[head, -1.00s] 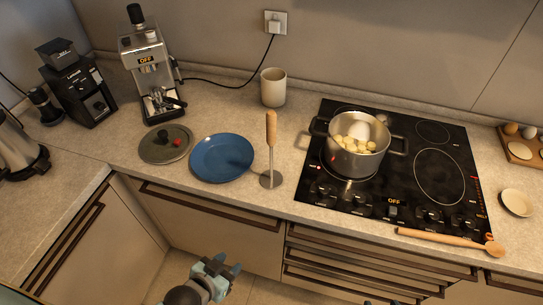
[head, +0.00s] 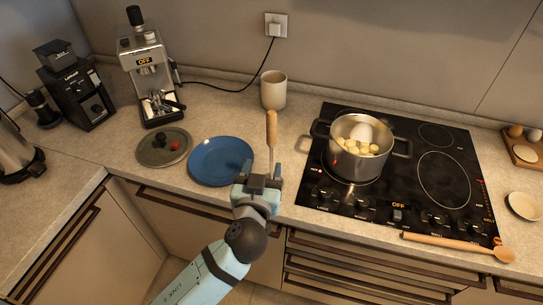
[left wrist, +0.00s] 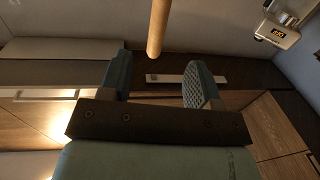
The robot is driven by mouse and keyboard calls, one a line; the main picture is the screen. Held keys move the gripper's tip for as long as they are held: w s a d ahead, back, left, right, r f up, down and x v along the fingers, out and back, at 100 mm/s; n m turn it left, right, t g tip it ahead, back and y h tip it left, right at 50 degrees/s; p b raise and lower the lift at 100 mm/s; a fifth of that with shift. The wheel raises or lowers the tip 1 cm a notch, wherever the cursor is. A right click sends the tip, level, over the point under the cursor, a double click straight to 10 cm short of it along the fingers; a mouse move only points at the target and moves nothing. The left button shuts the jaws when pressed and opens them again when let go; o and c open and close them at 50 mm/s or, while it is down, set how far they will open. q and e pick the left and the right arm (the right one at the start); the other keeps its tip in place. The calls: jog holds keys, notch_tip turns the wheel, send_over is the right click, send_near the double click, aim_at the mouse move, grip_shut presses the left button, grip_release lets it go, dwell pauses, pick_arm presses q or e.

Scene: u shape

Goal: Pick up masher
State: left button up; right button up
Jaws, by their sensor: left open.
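The masher (head: 271,130) stands upright at the counter's front, right of the blue plate. Its wooden handle points up, and its lower part is hidden behind my left gripper (head: 261,171). That gripper is open and empty, in front of the masher's lower part in the head view. In the left wrist view, the wooden handle (left wrist: 158,28) comes down from the top edge. Its end shows in line with the gap between the open fingers of my left gripper (left wrist: 158,75), a little beyond the tips. My right gripper is not in view.
The blue plate (head: 220,161) and a dark lid (head: 164,147) lie to the left. A pot (head: 356,163) of pale pieces stands on the black stove (head: 443,180) to the right. A cup (head: 273,90) stands behind the masher. A wooden spoon (head: 450,245) lies along the stove's front.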

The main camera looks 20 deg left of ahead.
aim_at(271, 134)
pick_arm(q)
jog(key=w, duration=0.2)
jog(key=w+p, duration=0.1)
jog(key=w, duration=0.2)
jog(key=w+a+r+p, duration=0.1)
jog(key=w, duration=0.2)
jog(key=shift+a, duration=0.1)
jog(key=shift+w+f+p, duration=0.15)
jog(key=shift+w+p, duration=0.1)
jog(key=shift+p, duration=0.05)
jog(key=w+p, duration=0.1)
jog(key=w, duration=0.2)
jog(key=w+p, duration=0.1)
jog(key=w, duration=0.1)
jog(key=shift+a+r+p, duration=0.3)
jog(key=shift+w+f, duration=0.15)
grip_shut()
